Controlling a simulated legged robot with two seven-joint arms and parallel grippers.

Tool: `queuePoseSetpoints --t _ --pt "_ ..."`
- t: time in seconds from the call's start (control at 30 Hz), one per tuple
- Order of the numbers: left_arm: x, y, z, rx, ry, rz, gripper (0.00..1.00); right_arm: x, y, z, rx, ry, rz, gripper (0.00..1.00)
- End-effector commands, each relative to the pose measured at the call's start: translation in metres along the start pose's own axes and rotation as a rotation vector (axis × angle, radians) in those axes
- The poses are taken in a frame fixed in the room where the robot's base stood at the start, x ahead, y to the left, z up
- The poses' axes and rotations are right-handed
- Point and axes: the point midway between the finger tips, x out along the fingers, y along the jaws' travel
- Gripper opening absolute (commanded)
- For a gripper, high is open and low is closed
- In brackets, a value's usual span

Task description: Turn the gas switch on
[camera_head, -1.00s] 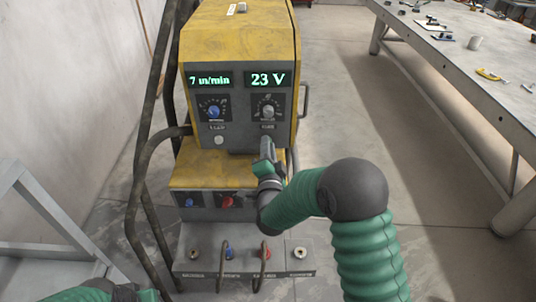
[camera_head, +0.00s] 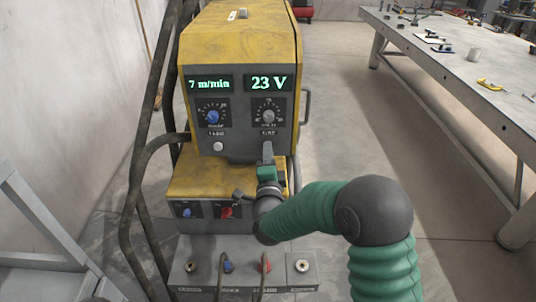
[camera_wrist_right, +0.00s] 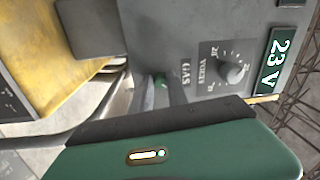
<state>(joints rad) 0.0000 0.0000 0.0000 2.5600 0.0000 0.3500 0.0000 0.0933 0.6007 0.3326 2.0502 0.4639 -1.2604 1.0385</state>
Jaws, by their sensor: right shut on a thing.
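The yellow and grey welding machine (camera_head: 240,60) stands ahead. Its panel has a GAS label (camera_wrist_right: 186,72) under the right dial (camera_head: 268,116); the label also shows small in the head view (camera_head: 268,133). My right gripper (camera_head: 267,152) points at the panel just below this label. It is shut on the gas switch, which its fingers hide in the head view. In the right wrist view the fingers (camera_wrist_right: 162,92) meet the panel beside the label; the switch cannot be made out clearly. My left gripper is out of view.
A blue dial (camera_head: 212,116) and a white button (camera_head: 218,146) sit left of the gripper. Below are a red knob (camera_head: 226,212) and a ledge with sockets (camera_head: 302,266). Bent metal bars (camera_head: 137,205) flank the left side. A workbench (camera_head: 450,75) stands at right; floor between is clear.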

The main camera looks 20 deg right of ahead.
Motion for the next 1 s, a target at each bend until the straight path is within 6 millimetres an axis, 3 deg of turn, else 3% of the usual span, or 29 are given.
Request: queuePoseSetpoints --t 0.13,0.17,0.3,0.67,0.77,1.0 --pt "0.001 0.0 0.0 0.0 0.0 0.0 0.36 -0.002 0.006 0.0 -0.002 -0.001 0.014 0.0" --pt "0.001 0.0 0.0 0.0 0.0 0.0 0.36 -0.002 0.006 0.0 -0.003 -0.001 0.014 0.22" --pt "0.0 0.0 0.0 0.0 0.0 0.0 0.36 -0.001 0.005 0.0 -0.003 -0.001 0.011 0.41" --pt "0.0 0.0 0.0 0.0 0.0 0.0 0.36 -0.005 0.002 0.0 -0.002 -0.001 0.005 0.41" --pt "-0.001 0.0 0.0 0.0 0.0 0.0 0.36 -0.019 0.001 0.001 -0.002 -0.003 0.005 0.41" --pt "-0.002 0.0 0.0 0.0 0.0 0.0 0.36 -0.086 0.003 0.001 -0.005 -0.005 0.007 0.41"
